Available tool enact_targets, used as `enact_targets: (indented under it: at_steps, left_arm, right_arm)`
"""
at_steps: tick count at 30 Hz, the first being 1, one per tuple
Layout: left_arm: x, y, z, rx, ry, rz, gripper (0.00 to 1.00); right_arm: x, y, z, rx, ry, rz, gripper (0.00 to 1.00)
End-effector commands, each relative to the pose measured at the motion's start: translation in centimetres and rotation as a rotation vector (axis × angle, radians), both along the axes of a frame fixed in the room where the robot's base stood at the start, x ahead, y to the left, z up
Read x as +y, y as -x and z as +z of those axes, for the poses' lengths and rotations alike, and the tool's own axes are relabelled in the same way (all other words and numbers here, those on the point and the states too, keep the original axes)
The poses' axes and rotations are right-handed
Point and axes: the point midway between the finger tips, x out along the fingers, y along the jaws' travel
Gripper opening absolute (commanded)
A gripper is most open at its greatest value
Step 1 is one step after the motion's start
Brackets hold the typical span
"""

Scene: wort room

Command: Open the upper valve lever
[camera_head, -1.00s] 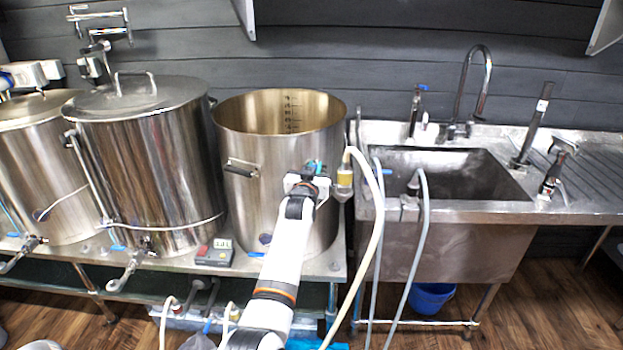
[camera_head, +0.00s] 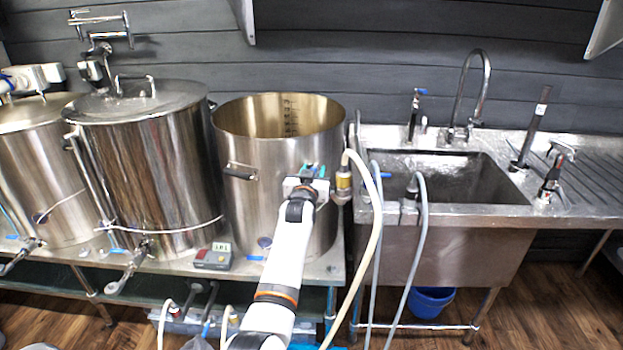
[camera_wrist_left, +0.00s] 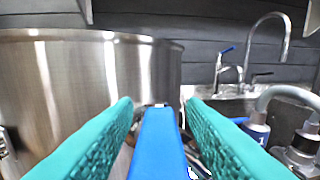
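My left gripper (camera_head: 313,168) is in front of the right side of the open steel kettle (camera_head: 255,185), high on its wall. In the left wrist view, its two teal fingers (camera_wrist_left: 158,110) stand apart, one on each side of a blue lever (camera_wrist_left: 161,148). Narrow gaps show between the lever and both fingers, so the lever does not look clamped. The lever points toward the wrist camera. The valve body is mostly hidden behind the lever and fingers, and in the head view behind my gripper. My right gripper is in neither view.
A pale hose (camera_head: 372,225) with a brass-coloured fitting (camera_head: 343,185) hangs just right of my gripper. A steel sink (camera_head: 455,180) stands further right, with grey hoses over its front edge. A lidded kettle (camera_head: 150,165) and a small red-and-grey controller box (camera_head: 213,257) are left.

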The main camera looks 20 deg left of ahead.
Motion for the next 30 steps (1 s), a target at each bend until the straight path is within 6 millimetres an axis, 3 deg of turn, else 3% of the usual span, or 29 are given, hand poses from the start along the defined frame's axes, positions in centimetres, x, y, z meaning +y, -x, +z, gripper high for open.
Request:
enact_targets:
  at_steps: [5, 21, 30]
  left_arm:
    - [-0.4, 1.5, -0.1, 0.000, -0.001, 0.000, 0.38]
    - [-2.9, 10.2, -0.2, 0.001, 0.001, -0.002, 0.38]
    - [-3.2, 11.4, -0.1, 0.000, 0.001, -0.002, 0.38]
  right_arm:
    - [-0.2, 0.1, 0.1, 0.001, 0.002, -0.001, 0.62]
    - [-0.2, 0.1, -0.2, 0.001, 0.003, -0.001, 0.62]
    - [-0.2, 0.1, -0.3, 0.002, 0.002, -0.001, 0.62]
